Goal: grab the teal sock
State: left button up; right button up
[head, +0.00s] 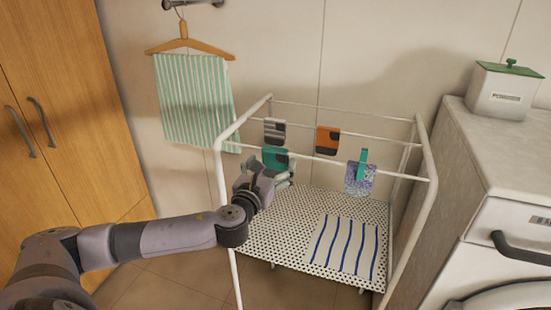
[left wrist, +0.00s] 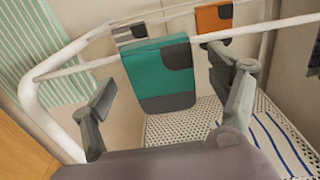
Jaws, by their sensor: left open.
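The teal sock (head: 274,157) hangs over the front rail of a white drying rack (head: 222,185) in the head view. It is teal with dark grey patches and fills the middle of the left wrist view (left wrist: 158,75). My left gripper (head: 274,176) is at the rack's left part, just in front of the sock. In the left wrist view its two fingers (left wrist: 160,95) are spread wide, one to each side of the sock. It appears empty, and I cannot tell whether a finger touches the sock. My right gripper is in neither view.
A grey striped sock (head: 274,131) and an orange sock (head: 327,141) hang on the rail behind. A purple speckled sock with a teal clip (head: 361,177) hangs to the right. A striped cloth (head: 346,247) lies on the perforated shelf (head: 275,236). A washing machine (head: 505,225) stands right.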

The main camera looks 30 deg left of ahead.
pick_arm(q)
jog(key=shift+w, duration=0.15)
jog(key=shift+c, duration=0.6)
jog(key=c, duration=1)
jog(key=shift+r, duration=0.1)
